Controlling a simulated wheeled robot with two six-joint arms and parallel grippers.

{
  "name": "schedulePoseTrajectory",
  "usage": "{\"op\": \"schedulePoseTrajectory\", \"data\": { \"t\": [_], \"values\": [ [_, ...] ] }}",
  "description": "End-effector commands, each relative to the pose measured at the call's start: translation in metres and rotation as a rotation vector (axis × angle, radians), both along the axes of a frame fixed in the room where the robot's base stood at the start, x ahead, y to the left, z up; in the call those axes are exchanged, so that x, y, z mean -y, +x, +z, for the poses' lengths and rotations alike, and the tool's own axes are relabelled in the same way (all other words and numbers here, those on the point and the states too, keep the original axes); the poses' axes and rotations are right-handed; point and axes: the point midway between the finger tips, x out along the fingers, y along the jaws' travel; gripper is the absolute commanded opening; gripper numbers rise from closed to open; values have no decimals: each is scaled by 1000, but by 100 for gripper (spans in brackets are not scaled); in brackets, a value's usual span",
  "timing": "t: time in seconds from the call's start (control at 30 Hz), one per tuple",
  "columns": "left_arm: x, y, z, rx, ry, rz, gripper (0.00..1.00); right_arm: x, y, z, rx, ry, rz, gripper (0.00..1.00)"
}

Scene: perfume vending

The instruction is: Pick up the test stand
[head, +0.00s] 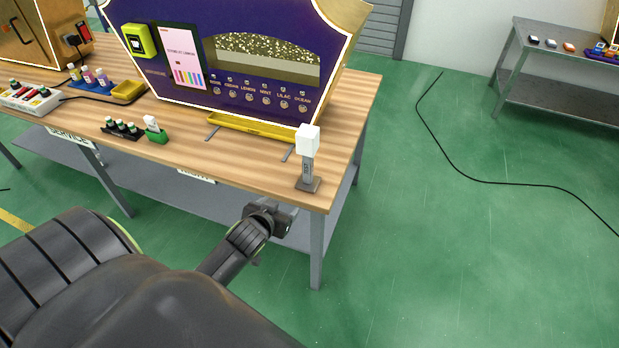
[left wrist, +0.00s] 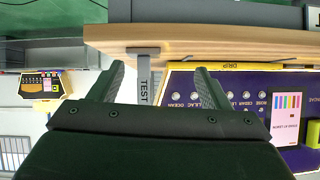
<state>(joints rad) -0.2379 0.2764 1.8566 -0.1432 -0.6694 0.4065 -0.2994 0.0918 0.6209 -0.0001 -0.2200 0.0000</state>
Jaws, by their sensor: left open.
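The test stand (head: 308,170) is a grey post marked TEST on a flat dark base, with a white block on top. It stands upright at the right front corner of the wooden table (head: 230,158). My left gripper (head: 270,212) is below and left of it in the head view, off the table's front edge. In the left wrist view, which is upside down, the post of the test stand (left wrist: 144,80) shows between the two open fingers (left wrist: 158,78). The fingers look empty, and part of the stand is hidden behind the gripper. My right gripper is not in view.
The purple vending machine (head: 185,75) stands behind the stand, with a yellow drip tray (head: 255,130) in front. Small dark bottles (head: 122,128) and a green holder (head: 156,135) sit further left. Right of the table is open green floor with a black cable (head: 480,181).

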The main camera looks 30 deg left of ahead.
Motion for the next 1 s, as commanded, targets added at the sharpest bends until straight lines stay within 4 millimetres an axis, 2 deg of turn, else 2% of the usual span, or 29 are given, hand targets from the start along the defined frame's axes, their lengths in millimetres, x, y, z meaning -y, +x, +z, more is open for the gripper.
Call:
{"op": "schedulePoseTrajectory", "data": {
  "t": [0.03, 0.1, 0.2, 0.3, 0.37, 0.53, 1.0],
  "values": [
    [3, 7, 28, 58, 4, -3, 71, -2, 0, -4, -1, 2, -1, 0],
    [8, 11, 63, 123, -1, -4, 71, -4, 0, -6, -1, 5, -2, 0],
    [14, 13, 102, 196, -6, -6, 71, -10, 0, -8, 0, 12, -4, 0],
    [19, 11, 127, 245, -12, -8, 71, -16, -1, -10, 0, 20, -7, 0],
    [20, 11, 136, 261, -14, -9, 71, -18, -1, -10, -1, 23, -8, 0],
    [19, 24, 139, 275, -16, -9, 71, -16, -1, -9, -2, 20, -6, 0],
    [1, 99, 115, 274, -16, -9, 71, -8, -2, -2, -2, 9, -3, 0]
  ]
}}
